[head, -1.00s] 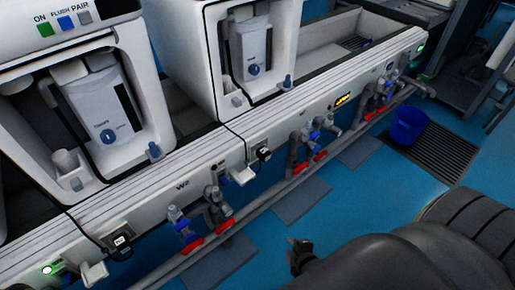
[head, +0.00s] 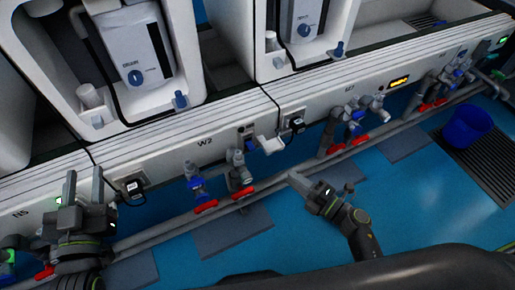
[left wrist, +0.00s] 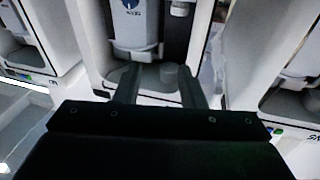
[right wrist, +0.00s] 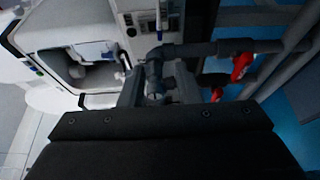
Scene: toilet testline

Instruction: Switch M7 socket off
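A white socket with a black plug (head: 293,122) is on the white front rail, left of a small label that seems to read M7 (head: 350,87). The print is too small to be sure, and the switch position cannot be read. My right gripper (head: 306,187) is in front of the rail, below this socket and apart from it. The right wrist view shows its fingers (right wrist: 157,88) open, with grey valve pipework beyond them. My left gripper (head: 83,180) is at the far left, fingers up. The left wrist view shows its fingers (left wrist: 160,85) apart and empty.
Grey valves with red handles (head: 240,178) and a long pipe stick out below the rail. A blue bucket (head: 468,126) stands on a dark floor grate at the right.

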